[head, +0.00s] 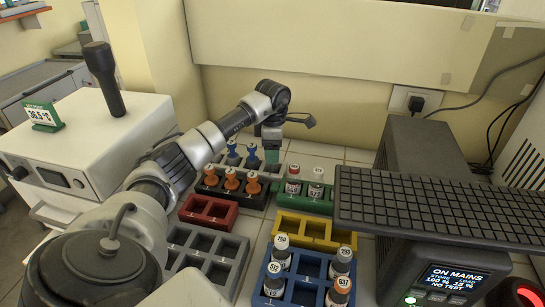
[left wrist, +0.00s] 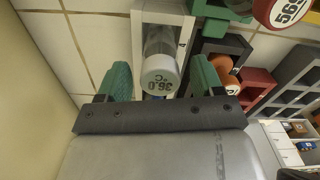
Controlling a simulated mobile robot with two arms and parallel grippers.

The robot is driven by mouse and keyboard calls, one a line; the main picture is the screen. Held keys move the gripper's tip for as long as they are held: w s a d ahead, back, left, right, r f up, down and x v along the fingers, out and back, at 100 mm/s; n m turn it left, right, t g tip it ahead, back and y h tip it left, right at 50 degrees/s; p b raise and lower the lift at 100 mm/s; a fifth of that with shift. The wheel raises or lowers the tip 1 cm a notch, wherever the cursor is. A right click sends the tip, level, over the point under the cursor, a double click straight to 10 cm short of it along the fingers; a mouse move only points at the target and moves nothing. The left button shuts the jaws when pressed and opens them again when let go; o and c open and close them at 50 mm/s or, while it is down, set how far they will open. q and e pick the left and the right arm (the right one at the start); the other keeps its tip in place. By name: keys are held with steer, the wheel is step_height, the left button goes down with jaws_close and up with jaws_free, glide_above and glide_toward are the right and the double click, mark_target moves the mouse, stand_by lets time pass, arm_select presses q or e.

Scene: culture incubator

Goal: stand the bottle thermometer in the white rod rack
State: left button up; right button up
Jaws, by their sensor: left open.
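The bottle thermometer (left wrist: 160,76), with a pale cap marked 36.0 °C and a clear body, shows in the left wrist view. It sits in a compartment of the white rod rack (left wrist: 138,35); how deep it sits is hard to tell. My left gripper (left wrist: 162,82) is open, with one green finger on each side of the thermometer and visible gaps between. In the head view the left gripper (head: 272,152) points down at the back row of racks, and I cannot make out the thermometer there. My right gripper is not in view.
A black rack (head: 206,190) with orange-topped pieces and a green rack (head: 290,204) with bottles stand close to the gripper. Red (head: 208,228), yellow (head: 318,242) and blue (head: 308,296) racks lie nearer. A black grid shelf (head: 440,205) is at right, a white box (head: 100,135) at left.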

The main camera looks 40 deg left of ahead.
arm_select(q)
step_height(320, 180, up, 9)
steer(key=shift+r+b, duration=0.1)
steer(key=shift+b, duration=0.35)
stand_by(0.3)
